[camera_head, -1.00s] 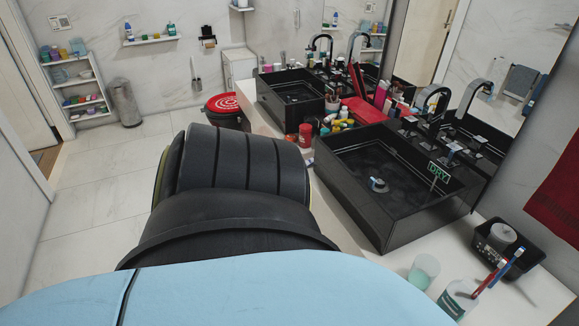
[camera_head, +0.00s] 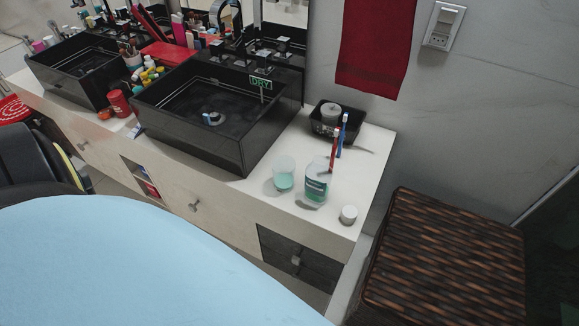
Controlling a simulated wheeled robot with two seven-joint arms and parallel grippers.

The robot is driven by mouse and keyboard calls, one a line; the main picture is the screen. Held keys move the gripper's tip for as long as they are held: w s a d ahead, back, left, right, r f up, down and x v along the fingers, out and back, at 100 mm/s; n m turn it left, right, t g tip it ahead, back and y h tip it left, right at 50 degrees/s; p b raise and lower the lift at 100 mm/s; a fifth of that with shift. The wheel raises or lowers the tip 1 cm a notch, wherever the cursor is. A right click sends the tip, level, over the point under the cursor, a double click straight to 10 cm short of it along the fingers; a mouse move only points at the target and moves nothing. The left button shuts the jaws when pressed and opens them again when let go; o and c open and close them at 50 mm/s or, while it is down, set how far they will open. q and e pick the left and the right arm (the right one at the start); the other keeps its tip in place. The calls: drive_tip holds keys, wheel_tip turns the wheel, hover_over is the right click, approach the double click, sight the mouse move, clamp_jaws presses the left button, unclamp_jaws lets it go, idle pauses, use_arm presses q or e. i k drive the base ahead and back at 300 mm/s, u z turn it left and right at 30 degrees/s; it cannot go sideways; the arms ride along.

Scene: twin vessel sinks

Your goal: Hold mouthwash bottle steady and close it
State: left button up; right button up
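The mouthwash bottle (camera_head: 316,185) stands upright on the white counter, near its right end. It is clear, with a green label. Its top shows no cap. A small white round cap (camera_head: 348,214) lies on the counter to its right, near the front edge and apart from the bottle. Neither of my grippers is in view. Part of my own body fills the lower left.
A cup (camera_head: 284,174) with pale green liquid stands left of the bottle. A red toothbrush (camera_head: 334,150) and a blue one rise just behind it. A black tray (camera_head: 322,128), a black sink (camera_head: 205,128) and a woven basket (camera_head: 445,262) are nearby.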

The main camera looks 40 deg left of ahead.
sight(318, 175)
drive_tip(key=u, duration=0.05)
drive_tip(key=k, duration=0.25)
drive_tip(key=u, duration=0.85)
